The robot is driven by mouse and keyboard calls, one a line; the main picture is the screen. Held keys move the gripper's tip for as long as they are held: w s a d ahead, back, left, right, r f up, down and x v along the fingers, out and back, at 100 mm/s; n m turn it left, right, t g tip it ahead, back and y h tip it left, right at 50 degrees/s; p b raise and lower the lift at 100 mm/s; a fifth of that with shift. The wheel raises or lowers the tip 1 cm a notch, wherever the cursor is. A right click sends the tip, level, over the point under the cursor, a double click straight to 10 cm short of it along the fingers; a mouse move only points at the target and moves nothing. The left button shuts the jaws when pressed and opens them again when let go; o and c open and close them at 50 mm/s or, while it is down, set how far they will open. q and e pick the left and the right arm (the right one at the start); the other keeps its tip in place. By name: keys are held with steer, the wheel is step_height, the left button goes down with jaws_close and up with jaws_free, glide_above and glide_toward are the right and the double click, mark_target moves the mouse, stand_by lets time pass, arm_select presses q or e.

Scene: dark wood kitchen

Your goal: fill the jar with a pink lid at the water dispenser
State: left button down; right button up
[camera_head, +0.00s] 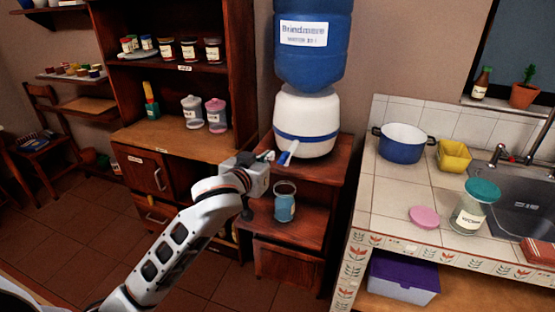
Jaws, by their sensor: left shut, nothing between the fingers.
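The water dispenser (306,120) is a blue bottle on a white base with a blue band. Its blue-and-white tap (287,154) points down at the front. An open blue jar (285,205) with a label and a dark mouth stands upright on the shelf below the tap. A round pink lid (423,217) lies flat on the tiled counter. A jar with a pink lid (216,115) also stands on the wooden cabinet. My left gripper (267,156) is shut and empty, just left of the tap; I cannot tell whether it touches it. My right gripper is out of view.
A teal-lidded jar (473,208), blue pot (402,143) and yellow container (453,156) stand on the counter by the sink (526,196). A grey-lidded jar (192,112) is beside the pink-lidded one. A purple-lidded box (402,280) is under the counter.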

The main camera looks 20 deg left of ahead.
arm_select(q)
glide_above(284, 158)
steer(key=s, duration=0.4)
step_height(284, 158, down, 2)
steer(key=f, duration=0.4)
steer(key=shift+w+a+f+b, duration=0.1)
steer(key=shift+a+f+b, duration=0.1)
steer(key=shift+f+b, duration=0.1)
steer(key=shift+f+t+b, duration=1.4)
steer(key=shift+t+b, duration=0.6)
steer(key=shift+b, duration=2.7)
